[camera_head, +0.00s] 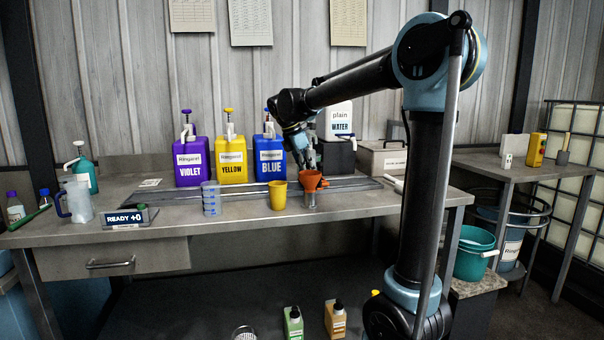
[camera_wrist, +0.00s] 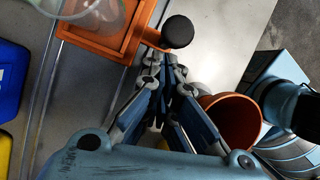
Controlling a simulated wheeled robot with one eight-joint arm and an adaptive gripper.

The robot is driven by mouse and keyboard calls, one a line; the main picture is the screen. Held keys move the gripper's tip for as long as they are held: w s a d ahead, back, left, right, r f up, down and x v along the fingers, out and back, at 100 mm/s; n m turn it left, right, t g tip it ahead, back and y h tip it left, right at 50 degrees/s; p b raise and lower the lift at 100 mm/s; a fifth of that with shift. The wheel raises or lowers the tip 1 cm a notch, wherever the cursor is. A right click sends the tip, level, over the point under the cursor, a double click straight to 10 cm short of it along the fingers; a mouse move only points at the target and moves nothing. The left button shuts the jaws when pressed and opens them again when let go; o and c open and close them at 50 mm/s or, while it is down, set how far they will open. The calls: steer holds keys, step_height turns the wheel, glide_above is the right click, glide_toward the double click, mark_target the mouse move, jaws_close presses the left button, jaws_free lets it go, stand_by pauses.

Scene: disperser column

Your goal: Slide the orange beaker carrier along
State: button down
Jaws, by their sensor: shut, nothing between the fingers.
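The orange beaker carrier (camera_wrist: 125,46) is at the top left of the wrist view, on a grey metal track, with a clear beaker (camera_wrist: 92,12) in it. A black round knob (camera_wrist: 178,31) stands at its near corner. My gripper (camera_wrist: 164,62) is shut and empty, its fingertips close beside the carrier's edge and knob; I cannot tell whether they touch. In the head view my gripper (camera_head: 307,165) is low over the bench, behind an orange funnel-shaped cup (camera_head: 311,179). The carrier is not clearly seen there.
The orange cup (camera_wrist: 236,120) is close to the right of my fingers in the wrist view. Violet (camera_head: 188,163), yellow (camera_head: 231,163) and blue (camera_head: 270,162) pump jugs line the back. A yellow cup (camera_head: 278,196) and blue-marked beaker (camera_head: 211,198) stand at the front.

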stand_by(0.3)
steer(key=shift+w+d, duration=0.2)
steer(key=shift+d, duration=0.3)
steer(key=shift+w+d, duration=0.15)
steer(key=shift+d, duration=0.3)
steer(key=shift+a, duration=0.1)
